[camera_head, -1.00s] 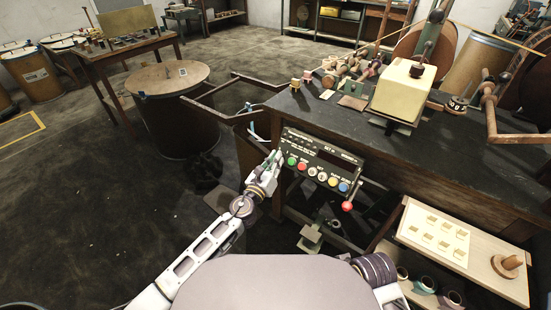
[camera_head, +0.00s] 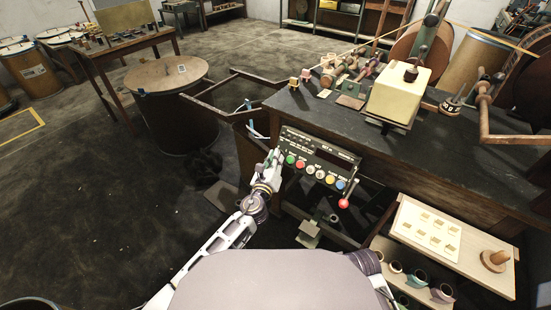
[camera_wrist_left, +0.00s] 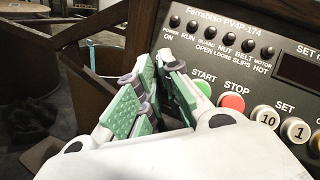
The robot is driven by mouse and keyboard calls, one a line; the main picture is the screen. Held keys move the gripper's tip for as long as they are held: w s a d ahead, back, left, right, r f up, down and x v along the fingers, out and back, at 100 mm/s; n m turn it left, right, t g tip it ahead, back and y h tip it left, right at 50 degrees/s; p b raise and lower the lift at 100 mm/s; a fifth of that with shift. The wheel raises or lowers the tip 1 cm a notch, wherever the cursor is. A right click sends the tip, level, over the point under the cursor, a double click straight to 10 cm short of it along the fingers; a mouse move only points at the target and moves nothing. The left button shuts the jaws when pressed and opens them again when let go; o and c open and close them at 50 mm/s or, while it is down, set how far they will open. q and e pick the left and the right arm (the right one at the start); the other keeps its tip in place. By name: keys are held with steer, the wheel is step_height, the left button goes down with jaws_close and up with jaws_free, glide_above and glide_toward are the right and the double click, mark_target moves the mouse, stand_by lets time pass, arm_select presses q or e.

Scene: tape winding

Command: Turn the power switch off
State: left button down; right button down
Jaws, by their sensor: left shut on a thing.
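The control panel (camera_head: 322,158) is a dark box on the front of the workbench, with a row of coloured buttons and a red-knobbed lever. It fills the right of the left wrist view (camera_wrist_left: 262,60), with a power lamp label at its upper left and the green START button (camera_wrist_left: 203,88) beside my fingers. My left gripper (camera_head: 276,160) is at the panel's left edge. In the left wrist view its green-padded fingers (camera_wrist_left: 163,66) are closed together on something small, apparently the power switch. The fingers hide the switch and its position. My right gripper is out of view.
The black workbench (camera_head: 460,150) carries a cream box (camera_head: 398,95) and a crank. A wooden frame (camera_head: 215,95) and a drum (camera_head: 168,80) stand left of the panel. A low shelf (camera_head: 495,285) with spools is at lower right. Open floor lies left.

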arm_select(q)
steer(key=shift+w+r, duration=0.15)
steer(key=shift+r, duration=0.2)
steer(key=c, duration=1.6)
jaws_free()
steer(key=shift+f, duration=0.2)
steer(key=shift+f, duration=0.15)
steer(key=shift+w+a+m+g+h+b, duration=0.15)
steer(key=shift+m+g+h+b, duration=1.35)
steer(key=shift+m, duration=1.75)
steer(key=shift+a+m+g+h+b, duration=0.2)
steer(key=shift+m+g+h+b, duration=0.65)
steer(key=shift+m+h+b, duration=1.5)
steer(key=shift+w+a+m+g+h+b, duration=0.15)
steer(key=shift+m+g+h+b, duration=0.95)
steer(key=shift+m+b, duration=2.1)
